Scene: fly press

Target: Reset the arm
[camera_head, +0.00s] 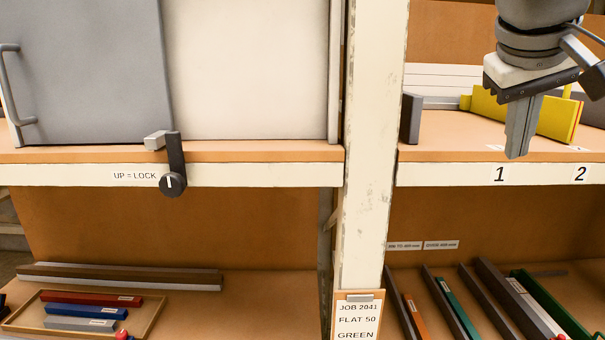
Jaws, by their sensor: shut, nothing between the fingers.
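My gripper (517,150) hangs at the upper right, pointing down, in front of the right shelf. Its fingers are together and hold nothing. The fingertips are just above the shelf's front edge, near the label "1" (500,174). Part of my arm above it is cut off by the top of the picture.
A yellow block (555,118) stands behind my gripper. A white post (365,130) divides the shelves. At left are a grey door (85,70) with a handle and a dark lock lever (175,160). Coloured bars lie below, with a job card (357,318).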

